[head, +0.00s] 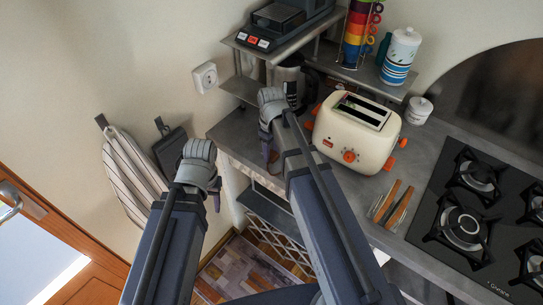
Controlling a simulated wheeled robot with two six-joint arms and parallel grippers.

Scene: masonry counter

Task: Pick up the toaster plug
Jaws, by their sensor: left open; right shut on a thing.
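The cream toaster (355,130) with orange knobs and levers stands on the grey counter, right of my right gripper. My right gripper (288,97) is over the counter at the toaster's left, in front of a dark jug. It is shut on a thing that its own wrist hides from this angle. I cannot make out the toaster plug or its cord. My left gripper (212,184) is open, lower left of the counter's left end, in front of the wall. Its fingers are mostly hidden behind its wrist. A white wall socket (205,77) is upper left of my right gripper.
A shelf (365,77) above holds a black appliance (280,18), stacked coloured cups (358,30) and a striped canister (400,55). A white jar (418,111), wooden-handled utensils (392,203) and a black hob (470,215) are at right. A striped towel (130,170) hangs at left.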

